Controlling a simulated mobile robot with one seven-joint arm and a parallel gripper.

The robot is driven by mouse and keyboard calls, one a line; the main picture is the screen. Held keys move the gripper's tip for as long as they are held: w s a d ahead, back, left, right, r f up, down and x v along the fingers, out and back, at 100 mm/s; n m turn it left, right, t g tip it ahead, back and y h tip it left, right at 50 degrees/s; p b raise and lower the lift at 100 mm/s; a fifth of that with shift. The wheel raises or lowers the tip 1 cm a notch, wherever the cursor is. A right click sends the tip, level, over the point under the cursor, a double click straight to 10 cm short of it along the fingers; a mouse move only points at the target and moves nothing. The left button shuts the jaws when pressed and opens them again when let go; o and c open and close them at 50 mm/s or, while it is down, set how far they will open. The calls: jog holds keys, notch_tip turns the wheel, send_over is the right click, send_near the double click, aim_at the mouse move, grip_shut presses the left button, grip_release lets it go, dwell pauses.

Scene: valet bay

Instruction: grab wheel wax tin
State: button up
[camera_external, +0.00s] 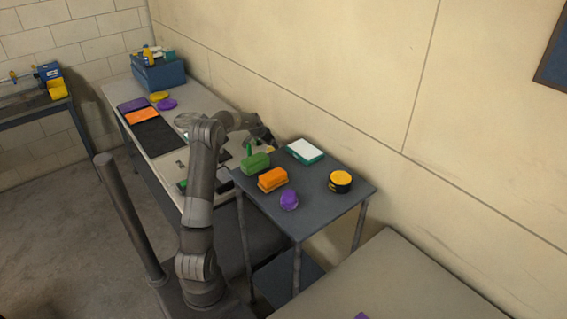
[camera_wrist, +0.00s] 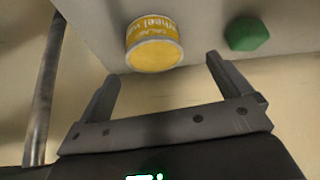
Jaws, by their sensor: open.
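In the external view my gripper (camera_external: 264,138) is over the near end of the long pale bench, by the wall. A small yellow patch (camera_external: 270,149) shows beside it there; I cannot tell for sure that it is the tin.
A green object (camera_wrist: 247,34) stands right of the tin in the wrist view.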

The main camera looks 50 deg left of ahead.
aim_at(273, 149)
jog(key=shift+d+x, duration=0.15)
jog(key=shift+x, duration=1.4)
jog(key=shift+d+x, duration=0.15)
jog(key=shift+x, duration=1.4)
jog(key=shift+c, duration=0.2)
jog(key=c, duration=1.2)
